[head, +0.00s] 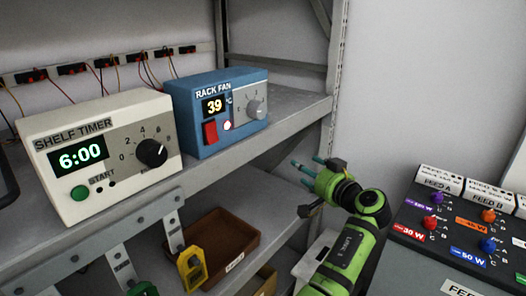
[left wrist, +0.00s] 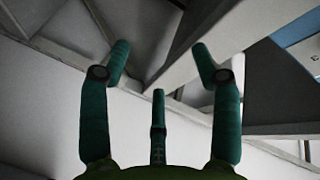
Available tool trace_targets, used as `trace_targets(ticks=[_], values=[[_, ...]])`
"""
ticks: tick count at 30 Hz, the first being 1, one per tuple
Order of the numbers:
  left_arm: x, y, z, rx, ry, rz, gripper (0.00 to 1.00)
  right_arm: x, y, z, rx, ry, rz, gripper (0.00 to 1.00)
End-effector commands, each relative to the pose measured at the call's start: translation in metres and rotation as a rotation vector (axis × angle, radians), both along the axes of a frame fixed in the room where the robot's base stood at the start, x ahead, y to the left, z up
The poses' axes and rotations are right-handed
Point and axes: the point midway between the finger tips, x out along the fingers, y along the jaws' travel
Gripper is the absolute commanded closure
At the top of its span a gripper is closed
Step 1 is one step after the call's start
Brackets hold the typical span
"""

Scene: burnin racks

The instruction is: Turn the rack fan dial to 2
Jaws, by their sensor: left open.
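The blue rack fan box (head: 190,95) stands on the upper shelf in the head view. Its grey dial (head: 257,107) is at the right of its front face; the number its pointer faces is too small to read. Its display reads 39, above a red rocker switch (head: 210,131). My left gripper (head: 304,166), green with teal fingers, is open and empty, below and to the right of the dial, apart from it. In the left wrist view the spread fingers (left wrist: 160,72) face grey shelf beams, and a blue surface shows at the upper right. My right gripper is not in view.
A white shelf timer (head: 98,150) reading 6:00 stands left of the fan box. The shelf's front edge (head: 240,150) lies between gripper and box. A brown tray (head: 222,235) sits below. A dark feed panel (head: 465,240) with coloured knobs is at the right.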

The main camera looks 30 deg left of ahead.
Motion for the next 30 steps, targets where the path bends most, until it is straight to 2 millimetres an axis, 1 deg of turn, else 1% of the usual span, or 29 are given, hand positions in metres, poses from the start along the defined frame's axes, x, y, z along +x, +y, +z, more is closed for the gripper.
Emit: trace_targets(ticks=[1,3,6,9,11,13,18,24,30], values=[[-0.013,0.005,0.046,0.005,-0.106,0.086,0.36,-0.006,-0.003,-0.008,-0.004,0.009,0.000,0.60],[-0.036,0.010,0.095,0.011,-0.222,0.195,0.36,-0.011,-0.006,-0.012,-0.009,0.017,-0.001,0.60],[-0.067,0.015,0.141,0.009,-0.345,0.314,0.36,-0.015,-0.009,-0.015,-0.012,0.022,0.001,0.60],[-0.085,0.018,0.163,0.006,-0.409,0.380,0.36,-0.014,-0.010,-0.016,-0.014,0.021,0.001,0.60],[-0.090,0.021,0.169,0.004,-0.427,0.399,0.36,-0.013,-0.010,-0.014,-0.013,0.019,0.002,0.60],[-0.091,0.029,0.172,0.005,-0.432,0.408,0.36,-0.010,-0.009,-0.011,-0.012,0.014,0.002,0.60],[-0.088,0.055,0.172,0.007,-0.429,0.406,0.36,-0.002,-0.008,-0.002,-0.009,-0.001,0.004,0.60],[-0.084,0.080,0.171,0.008,-0.427,0.402,0.36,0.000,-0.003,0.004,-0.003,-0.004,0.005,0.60],[-0.082,0.088,0.170,0.009,-0.427,0.399,0.36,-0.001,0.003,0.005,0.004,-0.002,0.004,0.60]])
